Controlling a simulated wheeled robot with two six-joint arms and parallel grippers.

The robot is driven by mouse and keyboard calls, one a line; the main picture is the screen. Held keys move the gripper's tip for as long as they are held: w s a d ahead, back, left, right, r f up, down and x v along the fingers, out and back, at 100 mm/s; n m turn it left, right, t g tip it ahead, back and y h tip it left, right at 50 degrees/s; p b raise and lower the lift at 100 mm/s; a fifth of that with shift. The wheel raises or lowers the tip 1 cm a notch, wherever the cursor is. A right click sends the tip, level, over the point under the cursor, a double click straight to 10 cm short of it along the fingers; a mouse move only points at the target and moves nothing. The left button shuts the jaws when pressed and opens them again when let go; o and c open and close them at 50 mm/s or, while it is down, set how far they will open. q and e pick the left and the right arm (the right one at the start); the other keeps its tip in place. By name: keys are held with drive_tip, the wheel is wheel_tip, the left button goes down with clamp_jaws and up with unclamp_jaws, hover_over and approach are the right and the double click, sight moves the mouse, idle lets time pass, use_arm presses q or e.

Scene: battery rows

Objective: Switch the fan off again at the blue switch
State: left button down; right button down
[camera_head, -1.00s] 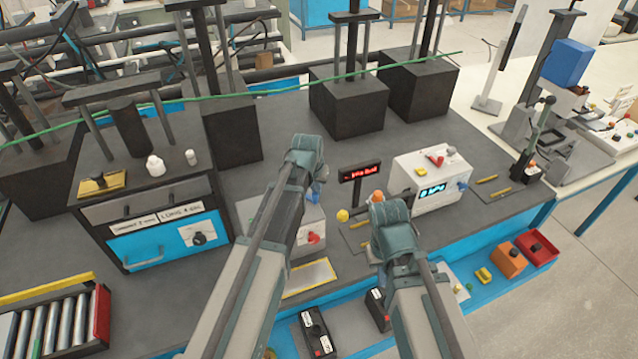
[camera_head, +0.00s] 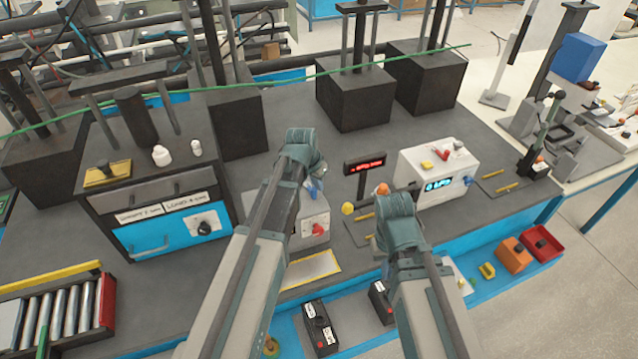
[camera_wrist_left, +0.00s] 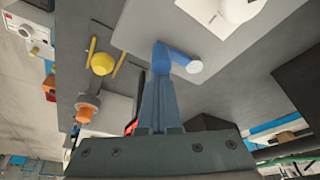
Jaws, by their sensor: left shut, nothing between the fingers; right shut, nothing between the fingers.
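The blue switch (camera_head: 315,189) is on top of a grey box (camera_head: 318,236) with a red knob, in the middle of the table. In the left wrist view it is a blue lever (camera_wrist_left: 178,56) with a pale round end. My left gripper (camera_wrist_left: 159,88) is shut and empty. Its tips are right at the lever's near end; I cannot tell whether they touch. In the head view the left wrist partly covers the switch and the box. My right gripper (camera_head: 398,225) is shut, low at the table's front edge, its fingertips mostly hidden. I cannot make out a fan.
A red-lit sign (camera_head: 364,167) stands behind and between the grippers. A white box (camera_head: 440,175) with a blue display stands right. A yellow ball-shaped knob (camera_head: 348,209) is close right of the switch box. A drawer cabinet (camera_head: 160,210) stands left.

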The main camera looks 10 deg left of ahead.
use_arm(q)
drive_tip(key=shift+w, duration=0.25)
drive_tip(key=shift+w+d, duration=0.15)
drive_tip(key=shift+w, duration=0.4)
drive_tip(key=w+d, duration=0.2)
drive_tip(key=w, duration=0.2)
drive_tip(key=p+v, duration=0.9)
drive_tip(key=v, duration=0.1)
drive_tip(key=shift+s+a, duration=0.15)
drive_tip(key=shift+a, duration=0.15)
drive_tip(key=shift+f, duration=0.1)
